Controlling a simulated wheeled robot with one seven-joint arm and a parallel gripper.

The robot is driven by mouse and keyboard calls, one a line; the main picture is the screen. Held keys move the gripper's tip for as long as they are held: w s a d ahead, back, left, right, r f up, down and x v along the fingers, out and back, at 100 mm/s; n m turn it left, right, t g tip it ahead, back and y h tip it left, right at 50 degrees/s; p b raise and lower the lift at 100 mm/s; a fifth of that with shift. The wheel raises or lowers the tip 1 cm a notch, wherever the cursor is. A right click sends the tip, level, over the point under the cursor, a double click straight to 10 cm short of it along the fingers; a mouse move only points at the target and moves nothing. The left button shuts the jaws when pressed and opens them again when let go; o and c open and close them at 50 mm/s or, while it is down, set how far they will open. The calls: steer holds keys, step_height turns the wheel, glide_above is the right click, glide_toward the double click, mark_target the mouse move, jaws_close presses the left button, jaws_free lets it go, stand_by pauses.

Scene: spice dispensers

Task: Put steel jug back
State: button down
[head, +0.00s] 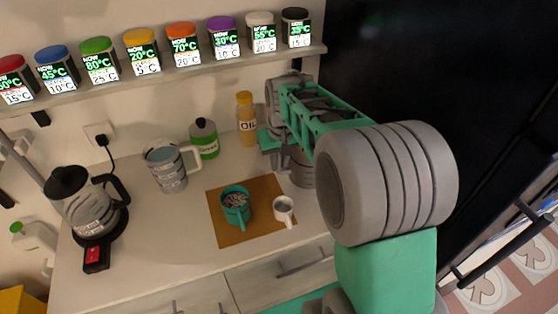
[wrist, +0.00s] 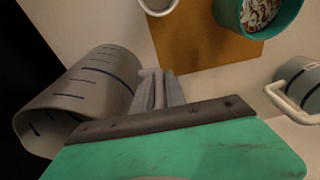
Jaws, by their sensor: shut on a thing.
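The steel jug (wrist: 82,92) is a grey metal cup with dark measuring lines, tilted in the wrist view at the left. My gripper (wrist: 156,88) is shut at the jug's side, where its handle would be; the handle itself is hidden by the fingers. In the head view the jug (head: 303,170) shows partly behind my arm at the right of the counter, to the right of the brown mat. I cannot tell whether its base touches the counter.
A brown mat (head: 254,233) holds a teal mug (head: 236,206) and a white cup (head: 284,210). An oil bottle (head: 246,120), green bottle (head: 204,140), marked jug (head: 166,168) and kettle (head: 82,205) stand to the left. A spice shelf (head: 180,75) runs above.

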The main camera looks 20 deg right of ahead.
steer(key=shift+f, duration=0.1)
steer(key=c, duration=1.4)
jaws_free()
steer(key=shift+o, duration=0.2)
step_height(320, 180, up, 12)
steer(key=s, duration=0.2)
steer(key=s+a+f+t, duration=0.1)
steer(key=s+a+f, duration=0.2)
steer(key=s, duration=0.4)
steer(key=s+a+f, duration=0.3)
steer(key=s+f, duration=0.2)
steer(key=s, duration=0.2)
steer(key=shift+a+f+n+t+b, duration=0.15)
steer(key=shift+f+n+t+b, duration=0.15)
steer(key=shift+f+t+b, duration=0.1)
